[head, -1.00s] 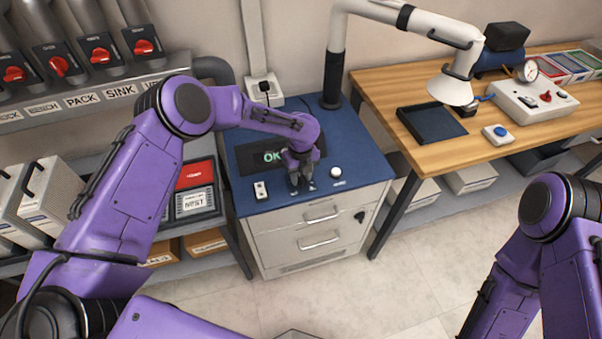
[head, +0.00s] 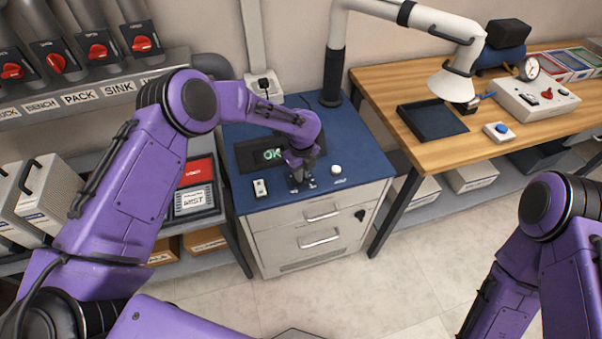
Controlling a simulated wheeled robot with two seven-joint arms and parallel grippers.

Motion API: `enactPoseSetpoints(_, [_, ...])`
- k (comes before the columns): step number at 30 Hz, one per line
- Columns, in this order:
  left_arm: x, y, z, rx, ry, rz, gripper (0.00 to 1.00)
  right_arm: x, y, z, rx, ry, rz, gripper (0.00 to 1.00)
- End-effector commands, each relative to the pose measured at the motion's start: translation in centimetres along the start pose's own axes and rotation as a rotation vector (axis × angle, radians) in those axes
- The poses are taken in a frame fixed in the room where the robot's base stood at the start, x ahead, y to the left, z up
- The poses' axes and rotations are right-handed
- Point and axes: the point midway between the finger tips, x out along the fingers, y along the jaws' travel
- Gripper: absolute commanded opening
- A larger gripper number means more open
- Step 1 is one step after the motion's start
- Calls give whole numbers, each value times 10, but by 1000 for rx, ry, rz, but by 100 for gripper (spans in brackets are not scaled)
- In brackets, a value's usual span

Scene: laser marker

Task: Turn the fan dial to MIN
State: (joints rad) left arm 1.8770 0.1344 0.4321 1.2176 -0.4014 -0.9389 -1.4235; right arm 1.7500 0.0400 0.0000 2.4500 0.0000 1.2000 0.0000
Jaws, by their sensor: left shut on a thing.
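My left gripper (head: 302,182) points down at the front of the blue top of a cabinet (head: 362,150), between a small white switch (head: 259,188) and a white round knob (head: 336,170). It is shut on a small dial, apparently the fan dial, which the fingers mostly hide. Small white markings show beside the fingertips, too small to read, so I cannot tell the dial's setting. A dark display (head: 247,157) behind the gripper shows green "OK" text, partly covered by my wrist. My right arm shows at the right, but its gripper is out of view.
A wooden bench (head: 430,146) at the right holds a dark tray (head: 432,121), a blue button box (head: 499,132) and a white control box (head: 533,103). A white extraction arm (head: 455,85) hangs over it. Shelves with red-handled valves (head: 97,51) stand at the left.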

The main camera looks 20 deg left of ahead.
Motion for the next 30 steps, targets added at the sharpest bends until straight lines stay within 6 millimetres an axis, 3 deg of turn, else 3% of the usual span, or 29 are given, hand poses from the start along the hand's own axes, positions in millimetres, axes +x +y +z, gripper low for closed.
enactPoseSetpoints(30, [0, -4, 2, -964, 0, 0, 0, 10, -1, 4, 0, 0, 0, 43])
